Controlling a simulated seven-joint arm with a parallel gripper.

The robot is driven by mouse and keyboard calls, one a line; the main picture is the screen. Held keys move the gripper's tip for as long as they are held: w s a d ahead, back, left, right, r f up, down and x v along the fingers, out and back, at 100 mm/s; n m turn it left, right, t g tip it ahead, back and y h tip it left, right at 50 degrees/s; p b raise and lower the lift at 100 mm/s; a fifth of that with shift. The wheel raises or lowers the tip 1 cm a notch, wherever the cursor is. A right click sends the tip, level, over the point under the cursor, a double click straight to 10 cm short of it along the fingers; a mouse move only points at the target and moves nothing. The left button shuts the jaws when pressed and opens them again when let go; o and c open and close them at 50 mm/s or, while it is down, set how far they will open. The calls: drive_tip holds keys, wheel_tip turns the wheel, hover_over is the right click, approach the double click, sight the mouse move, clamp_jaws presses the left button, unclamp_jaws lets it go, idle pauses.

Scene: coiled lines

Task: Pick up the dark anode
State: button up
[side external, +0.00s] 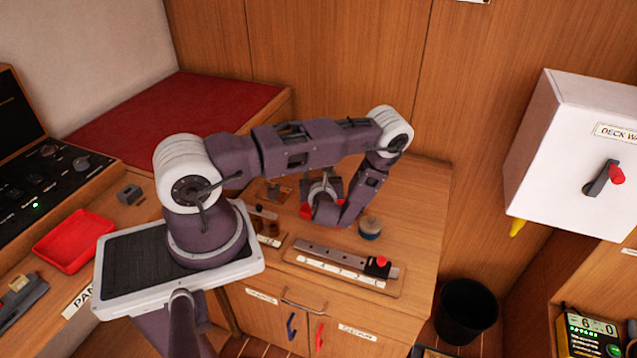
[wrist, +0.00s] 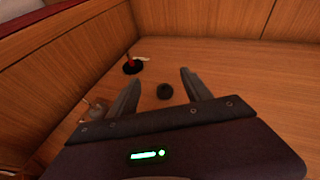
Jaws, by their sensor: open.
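A small dark, roundish lump, which looks like the dark anode (wrist: 164,91), lies on the wooden counter in the wrist view. My gripper (wrist: 160,77) is open and empty.
A red thing with a black base (wrist: 131,66) stands left of the fingers. A round dark-blue thing with a tan top (side external: 369,229) and a rail board with a red knob (side external: 381,262) lie on the counter's near side. A wooden wall (side external: 340,60) bounds the back.

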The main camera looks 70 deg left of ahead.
drive_tip(key=shift+m+t+h, duration=0.5)
drive_tip(key=shift+m, duration=0.3)
drive_tip(key=f, duration=0.4)
drive_tip(key=shift+s+d+f, duration=0.1)
drive_tip(key=shift+s+f, duration=0.15)
drive_tip(key=shift+s, duration=0.05)
drive_tip(key=x, duration=0.6)
drive_tip(key=shift+w+a+f, duration=0.1)
drive_tip(key=shift+a+f, duration=0.05)
drive_tip(key=shift+a, duration=0.15)
clamp_jaws()
